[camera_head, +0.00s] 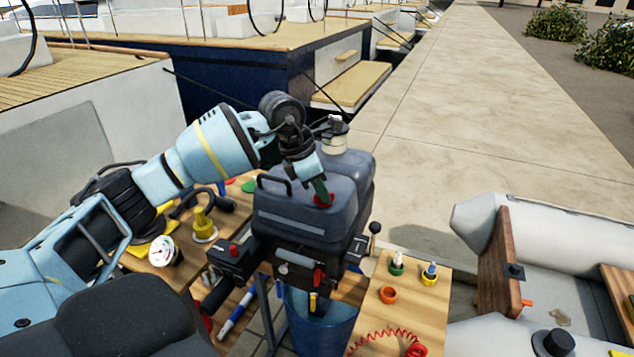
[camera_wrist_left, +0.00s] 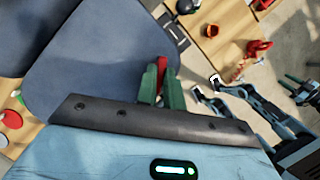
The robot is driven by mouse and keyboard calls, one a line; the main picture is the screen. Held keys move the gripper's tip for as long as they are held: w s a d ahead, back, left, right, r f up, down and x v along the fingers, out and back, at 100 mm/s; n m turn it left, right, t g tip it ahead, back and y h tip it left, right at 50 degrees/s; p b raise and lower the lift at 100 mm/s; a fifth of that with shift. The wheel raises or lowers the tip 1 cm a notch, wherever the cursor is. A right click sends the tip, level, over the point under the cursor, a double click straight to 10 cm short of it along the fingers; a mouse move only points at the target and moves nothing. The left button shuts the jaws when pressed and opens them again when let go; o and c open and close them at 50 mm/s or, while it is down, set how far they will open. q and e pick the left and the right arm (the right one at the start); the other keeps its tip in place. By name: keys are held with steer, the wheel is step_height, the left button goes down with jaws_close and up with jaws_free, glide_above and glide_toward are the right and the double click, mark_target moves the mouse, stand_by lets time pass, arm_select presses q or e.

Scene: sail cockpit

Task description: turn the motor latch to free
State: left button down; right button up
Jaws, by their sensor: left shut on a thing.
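The outboard motor (camera_head: 300,215) has a dark grey cowl and stands upright in the middle of the head view. A small red latch (camera_head: 323,200) sits on top of its cowl. My left gripper (camera_head: 321,192) reaches down onto it from above, its green fingers closed on the red piece. In the left wrist view the red latch (camera_wrist_left: 162,68) shows as a narrow red strip between the green fingers (camera_wrist_left: 160,85). Its lower part is hidden by them.
A wooden bench with a gauge (camera_head: 163,251) and a yellow fitting (camera_head: 203,226) lies left of the motor. A blue bucket (camera_head: 330,325) stands below. A wooden board (camera_head: 415,310) with small parts is at right. A grey inflatable boat (camera_head: 570,230) lies beyond it.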

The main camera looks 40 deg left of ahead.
arm_select(q)
steer(key=shift+s+r+n+t+y+p, duration=0.15)
steer(key=shift+n+p, duration=0.1)
steer(key=shift+n, duration=0.25)
steer(key=shift+w+r+n+t+y+p, duration=0.15)
steer(key=shift+n+p, duration=0.1)
steer(key=shift+n, duration=0.25)
steer(key=n+p, duration=0.1)
steer(key=n, duration=0.1)
steer(key=n+y+p, duration=0.1)
steer(key=n, duration=0.1)
steer(key=shift+s+d+t+y+p, duration=0.1)
steer(key=shift+d+t+y+p, duration=0.1)
steer(key=shift+t+y+p, duration=0.15)
steer(key=shift+n+y+p, duration=0.35)
steer(key=shift+n, duration=0.75)
steer(key=shift+d+f+n+y+p, duration=0.15)
steer(key=shift+n+y, duration=0.1)
steer(key=shift+n, duration=0.45)
steer(key=shift+a+f+n+y+p, duration=0.15)
steer(key=shift+n+y, duration=0.1)
steer(key=shift+n, duration=0.45)
arm_select(e)
steer(key=w+d+r+t, duration=0.1)
steer(key=w+r, duration=0.4)
steer(key=r, duration=0.2)
steer(key=shift+w+t, duration=0.35)
steer(key=shift+t, duration=0.05)
steer(key=shift+r, duration=0.15)
